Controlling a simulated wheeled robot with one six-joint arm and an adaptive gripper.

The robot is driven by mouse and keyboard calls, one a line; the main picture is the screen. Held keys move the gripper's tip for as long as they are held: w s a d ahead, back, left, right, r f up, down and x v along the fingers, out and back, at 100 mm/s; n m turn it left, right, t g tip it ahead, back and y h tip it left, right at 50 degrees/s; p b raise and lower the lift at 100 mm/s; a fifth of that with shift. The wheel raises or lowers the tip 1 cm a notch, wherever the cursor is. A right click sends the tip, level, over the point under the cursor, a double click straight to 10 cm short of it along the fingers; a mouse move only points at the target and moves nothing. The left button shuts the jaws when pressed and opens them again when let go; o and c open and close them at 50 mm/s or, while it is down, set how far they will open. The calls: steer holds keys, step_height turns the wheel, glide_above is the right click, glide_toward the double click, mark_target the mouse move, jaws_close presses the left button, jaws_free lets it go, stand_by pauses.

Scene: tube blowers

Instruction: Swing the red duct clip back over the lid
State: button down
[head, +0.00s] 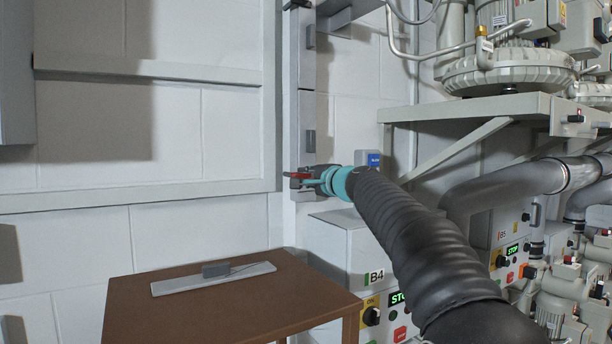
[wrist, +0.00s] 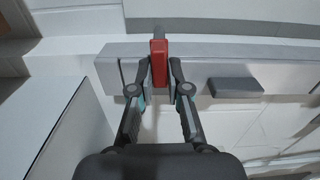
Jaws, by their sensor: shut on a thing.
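The red duct clip (wrist: 158,62) is between my gripper's fingertips in the wrist view, upright in the picture against a grey duct edge. It also shows in the head view (head: 299,175) as a small red piece at the grey vertical duct (head: 307,122). My gripper (wrist: 158,74) is shut on the clip, one finger on each side. In the head view my gripper (head: 312,182) reaches the duct from the right, and its far finger is partly hidden. I cannot make out the lid as a separate part from the duct.
A brown table (head: 190,310) with a flat grey plate (head: 213,279) stands below left. The B4 box (head: 350,250) stands under my arm. A shelf (head: 480,108) with blowers is at the right. A grey block (wrist: 235,87) sits right of the clip in the wrist view.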

steer(key=shift+f+m, duration=0.1)
steer(key=shift+m, duration=0.2)
steer(key=c, duration=1.2)
jaws_free()
steer(key=shift+o, duration=0.2)
steer(key=v, duration=1.2)
steer(key=s+d+f+n+g+h+p, duration=0.1)
steer(key=s+d+f+n+g+h, duration=0.2)
steer(key=s+f, duration=0.7)
steer(key=s+d+f+n+g+h+p, duration=0.2)
steer(key=s+d+f, duration=0.4)
steer(key=s, duration=1.1)
steer(key=s+d+f+n+g+h+p, duration=0.1)
steer(key=s+d+f+n+g+h, duration=0.3)
steer(key=s+f, duration=0.9)
step_height(320, 180, down, 2)
steer(key=shift+s+d+f+n+h, duration=0.1)
steer(key=shift+s+d+n+h, duration=0.3)
steer(key=shift+n, duration=0.8)
